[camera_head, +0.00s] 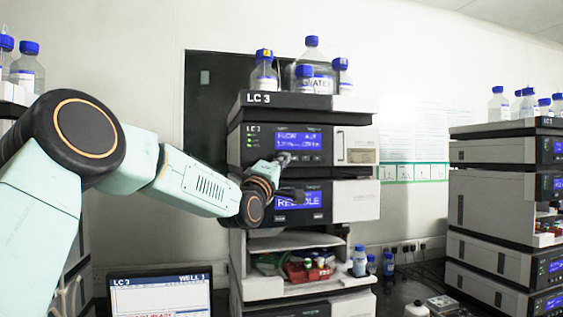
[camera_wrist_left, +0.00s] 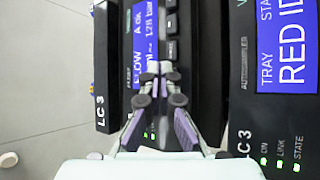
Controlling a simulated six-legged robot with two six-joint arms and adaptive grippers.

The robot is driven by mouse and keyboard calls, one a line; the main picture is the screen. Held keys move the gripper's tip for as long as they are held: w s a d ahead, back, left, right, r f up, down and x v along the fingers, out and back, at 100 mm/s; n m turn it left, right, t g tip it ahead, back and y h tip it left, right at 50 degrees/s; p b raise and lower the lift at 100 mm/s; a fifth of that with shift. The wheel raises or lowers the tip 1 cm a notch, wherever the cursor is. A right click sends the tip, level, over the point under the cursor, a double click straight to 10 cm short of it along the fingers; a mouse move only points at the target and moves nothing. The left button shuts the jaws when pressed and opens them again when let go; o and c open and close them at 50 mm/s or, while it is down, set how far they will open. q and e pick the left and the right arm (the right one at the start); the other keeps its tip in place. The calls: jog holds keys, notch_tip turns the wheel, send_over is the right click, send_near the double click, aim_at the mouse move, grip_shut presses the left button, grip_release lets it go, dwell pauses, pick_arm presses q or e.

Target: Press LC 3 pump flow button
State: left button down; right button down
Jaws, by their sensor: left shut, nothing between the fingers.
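The LC 3 stack stands in the middle of the head view. Its upper pump module (camera_head: 258,146) has a blue flow display (camera_head: 299,137) with a row of small dark buttons (camera_head: 310,158) under it. My left gripper (camera_head: 284,159) is shut and empty, its tips at the button row, below the display's left part. In the left wrist view the shut fingertips (camera_wrist_left: 161,68) lie over the pump front, beside the pump display (camera_wrist_left: 145,30) and the buttons (camera_wrist_left: 172,24). The tips hide part of the row, and I cannot tell whether they touch a button. My right gripper is not in view.
A second module with a blue display (camera_head: 298,202) sits just below; it also shows in the left wrist view (camera_wrist_left: 288,50). Blue-capped bottles (camera_head: 312,62) stand on top of the stack. A shelf below holds a red tray (camera_head: 308,272). A monitor (camera_head: 160,295) stands at lower left.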

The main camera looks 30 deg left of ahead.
pick_arm(q)
jog(key=shift+s+d, duration=0.1)
jog(key=shift+d, duration=0.15)
jog(key=s+d+b, duration=0.1)
jog(key=d, duration=0.1)
jog(key=s+d+b, duration=0.1)
jog(key=s, duration=0.1)
jog(key=shift+s+d+b, duration=0.15)
jog(key=shift+d+b, duration=0.2)
dwell(0.9)
